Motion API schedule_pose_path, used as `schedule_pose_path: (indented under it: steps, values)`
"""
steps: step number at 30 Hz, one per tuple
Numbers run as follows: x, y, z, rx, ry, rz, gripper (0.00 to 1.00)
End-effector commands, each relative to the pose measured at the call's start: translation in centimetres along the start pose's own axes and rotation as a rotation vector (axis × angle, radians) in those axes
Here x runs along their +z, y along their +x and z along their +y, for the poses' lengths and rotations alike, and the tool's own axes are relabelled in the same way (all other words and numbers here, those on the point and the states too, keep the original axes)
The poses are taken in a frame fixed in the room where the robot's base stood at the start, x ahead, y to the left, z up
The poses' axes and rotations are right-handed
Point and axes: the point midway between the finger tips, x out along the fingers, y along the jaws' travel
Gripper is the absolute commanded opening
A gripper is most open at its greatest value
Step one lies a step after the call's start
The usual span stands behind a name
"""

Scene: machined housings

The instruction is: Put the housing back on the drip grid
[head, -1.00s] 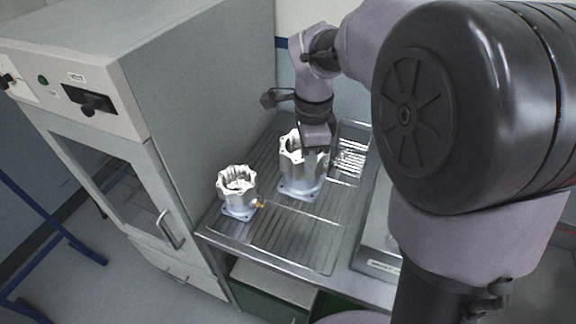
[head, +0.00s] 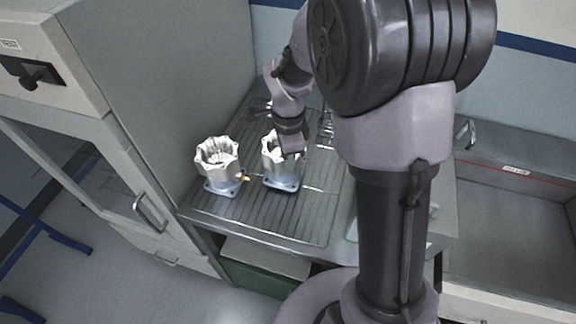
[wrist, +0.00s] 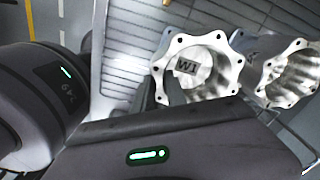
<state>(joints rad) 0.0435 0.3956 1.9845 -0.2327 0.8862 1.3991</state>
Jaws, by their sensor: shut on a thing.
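A silver fluted housing (head: 276,166) with a square flanged base stands upright at or just above the ribbed drip grid (head: 262,222); I cannot tell whether its base touches. My gripper (head: 291,150) is over its right rim, shut on it.
A grey cabinet (head: 180,80) with a handled door rises left of the grid. A wire rack (head: 327,125) lies at the back right. A grey box-like unit (head: 350,222) is right of the grid, partly hidden by my arm. The front of the grid is clear.

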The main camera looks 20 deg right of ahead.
Motion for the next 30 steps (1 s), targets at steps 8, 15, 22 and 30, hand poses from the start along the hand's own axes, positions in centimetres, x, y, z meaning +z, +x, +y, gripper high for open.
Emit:
schedule_pose_path:
  steps: [8,15,22,30]
  values:
    - [0.0,1.2,-0.1,-0.003,-0.001,0.0,0.0]
    - [0.0,1.6,0.0,0.0,0.0,0.0,0.25]
    - [0.0,1.5,0.0,-0.001,0.0,0.0,0.39]
    - [0.0,-0.7,-0.1,-0.005,0.0,0.0,0.39]
